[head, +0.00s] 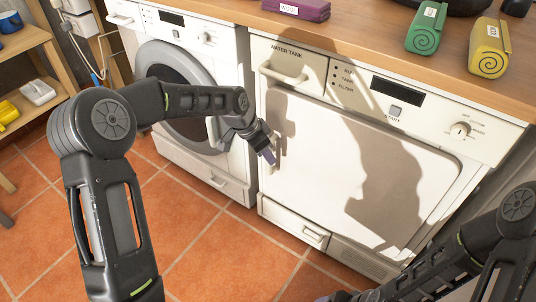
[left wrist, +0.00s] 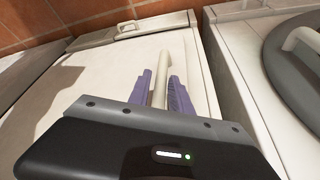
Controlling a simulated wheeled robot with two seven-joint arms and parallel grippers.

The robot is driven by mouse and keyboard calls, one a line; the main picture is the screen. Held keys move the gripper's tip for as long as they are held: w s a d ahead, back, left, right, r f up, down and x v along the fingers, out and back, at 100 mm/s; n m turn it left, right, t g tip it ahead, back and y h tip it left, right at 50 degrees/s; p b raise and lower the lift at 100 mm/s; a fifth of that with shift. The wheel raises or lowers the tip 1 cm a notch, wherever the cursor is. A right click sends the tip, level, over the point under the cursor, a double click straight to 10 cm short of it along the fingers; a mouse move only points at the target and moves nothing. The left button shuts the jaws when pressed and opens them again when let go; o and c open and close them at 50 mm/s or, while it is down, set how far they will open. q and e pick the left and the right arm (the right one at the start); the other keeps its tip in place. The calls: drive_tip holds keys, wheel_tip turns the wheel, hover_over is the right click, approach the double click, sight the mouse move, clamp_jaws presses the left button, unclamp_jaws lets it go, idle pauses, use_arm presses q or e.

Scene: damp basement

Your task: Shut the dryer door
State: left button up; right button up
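The white dryer (head: 420,110) stands at the right in the head view. Its door (head: 330,130) looks flush or nearly flush with the front; I cannot tell whether it is latched. My left gripper (head: 268,155) is at the door's left edge, on the upright door handle (head: 277,150). In the left wrist view the cream handle (left wrist: 160,82) runs between the two purple fingers, which sit close on both sides and look closed on it. My right gripper (head: 338,297) only just shows at the bottom edge, so its fingers cannot be judged.
A washing machine (head: 222,60) with a round grey door stands just left of the dryer. The wooden top (head: 360,35) bears a purple bundle (head: 297,9), a green roll (head: 426,28) and a yellow roll (head: 490,48). A wooden shelf (head: 25,40) is at far left. Tiled floor (head: 225,255) is clear.

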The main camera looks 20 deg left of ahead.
use_arm(q)
drive_tip(key=p+v, duration=0.1)
drive_tip(key=v, duration=0.5)
drive_tip(key=shift+p, duration=0.3)
drive_tip(key=shift+a, duration=0.1)
